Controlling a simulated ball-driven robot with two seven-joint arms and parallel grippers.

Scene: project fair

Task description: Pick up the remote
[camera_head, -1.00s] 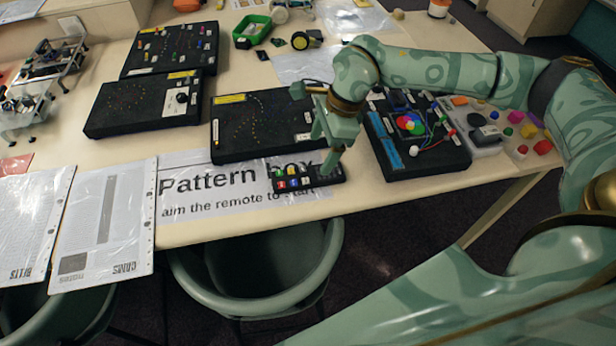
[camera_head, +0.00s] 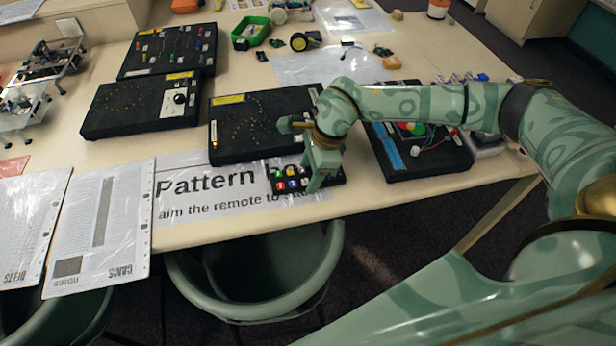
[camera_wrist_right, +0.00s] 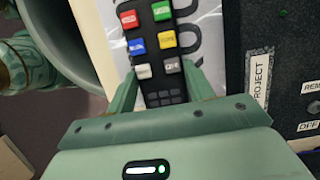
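The remote (camera_head: 284,183) is black with coloured buttons. It lies on the printed "Pattern Box" sheet (camera_head: 205,185) near the table's front edge. My right gripper (camera_head: 313,187) is down over the remote's right part and hides some of it. In the right wrist view the remote (camera_wrist_right: 153,52) runs between the two fingers of my right gripper (camera_wrist_right: 159,70), one along each long side. The fingers are open around it; whether they touch its sides I cannot tell. My left gripper is not in view.
A black pattern board (camera_head: 245,140) lies just behind the remote. Another black box (camera_head: 405,160) with a blue strip stands to the right. Printed pages (camera_head: 100,220) lie at the left. A chair (camera_head: 255,275) stands below the front edge.

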